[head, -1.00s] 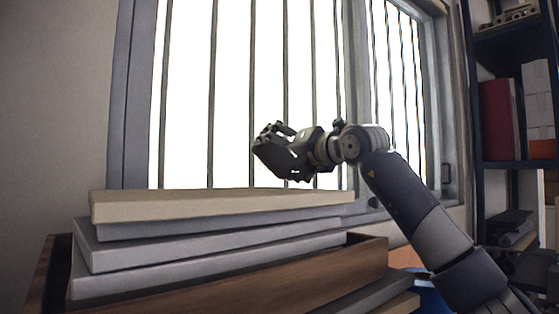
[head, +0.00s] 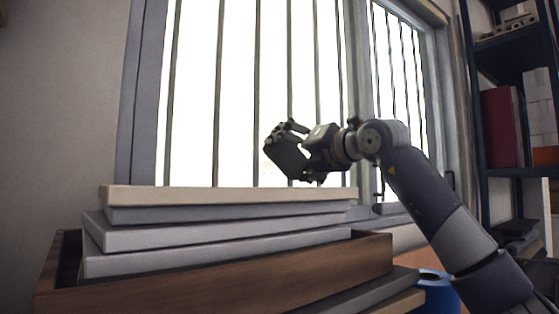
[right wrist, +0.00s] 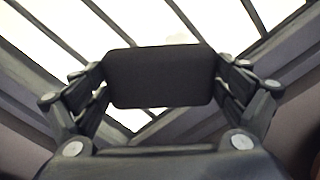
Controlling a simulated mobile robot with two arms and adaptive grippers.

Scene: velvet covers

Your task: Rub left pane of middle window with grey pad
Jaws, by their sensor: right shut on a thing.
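The barred window's left pane (head: 237,90) is bright white behind thin vertical bars. My right gripper (head: 288,145) is in front of its lower right part, above the stacked slabs. The gripper is shut on a dark grey pad (head: 284,158). In the right wrist view the pad (right wrist: 160,77) sits flat between both fingers, with the pane and bars behind it. I cannot tell whether the pad touches the pane or bars. My left gripper is not in view.
A stack of pale slabs (head: 220,237) rests in a brown wooden box (head: 225,285) below the window. A dark shelf (head: 515,172) with a red binder (head: 499,127) stands at the right. A blue container (head: 438,292) is low, beside my right arm.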

